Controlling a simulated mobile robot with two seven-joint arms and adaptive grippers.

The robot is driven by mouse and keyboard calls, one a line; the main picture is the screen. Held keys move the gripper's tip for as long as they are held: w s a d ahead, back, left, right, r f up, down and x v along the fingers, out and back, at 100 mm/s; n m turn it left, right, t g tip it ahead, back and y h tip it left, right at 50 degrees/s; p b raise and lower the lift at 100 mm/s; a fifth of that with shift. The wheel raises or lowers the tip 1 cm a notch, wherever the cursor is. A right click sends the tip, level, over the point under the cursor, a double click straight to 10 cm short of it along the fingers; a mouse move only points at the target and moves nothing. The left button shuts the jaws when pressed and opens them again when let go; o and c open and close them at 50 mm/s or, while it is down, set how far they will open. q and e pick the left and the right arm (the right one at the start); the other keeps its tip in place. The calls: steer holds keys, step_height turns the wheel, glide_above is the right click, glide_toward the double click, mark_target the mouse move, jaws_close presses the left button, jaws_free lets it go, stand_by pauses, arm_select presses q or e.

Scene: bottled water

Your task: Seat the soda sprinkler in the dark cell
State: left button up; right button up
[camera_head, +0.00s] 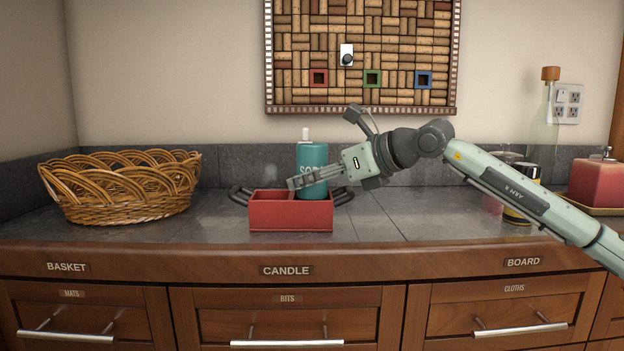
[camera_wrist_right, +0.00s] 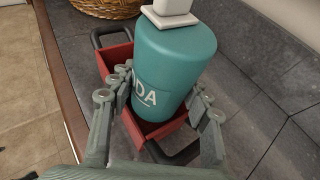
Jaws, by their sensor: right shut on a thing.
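The soda sprinkler (camera_head: 313,157) is a teal, upright cylinder with white lettering and a white top, at the right part of a red two-handled caddy (camera_head: 291,216). In the right wrist view the sprinkler (camera_wrist_right: 172,70) stands over the caddy's near cell, and the far cell (camera_wrist_right: 117,62) shows red and empty. Its lower end is at the rim or inside; I cannot tell if it touches the floor, which is hidden, as is that cell's colour. My right gripper (camera_head: 303,181) is shut around the sprinkler's lower body, its fingers (camera_wrist_right: 160,97) on both sides. My left gripper is out of view.
A wicker basket (camera_head: 122,190) stands on the counter to the left. A clear bottle (camera_head: 542,130), a jar (camera_head: 522,190) and a red canister (camera_head: 594,183) stand at the right. The counter's wooden front edge (camera_head: 180,258) runs close before the caddy.

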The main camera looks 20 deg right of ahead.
steer(key=o, duration=1.3)
steer(key=shift+c, duration=0.2)
steer(key=shift+r, duration=0.2)
steer(key=shift+r+p, duration=0.6)
steer(key=shift+p, duration=0.2)
steer(key=shift+s+d+b, duration=0.3)
steer(key=shift+s+d, duration=0.1)
arm_select(q)
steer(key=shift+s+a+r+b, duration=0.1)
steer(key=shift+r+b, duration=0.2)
steer(key=shift+b, duration=0.35)
arm_select(e)
steer(key=v, duration=1)
steer(key=shift+s, duration=0.35)
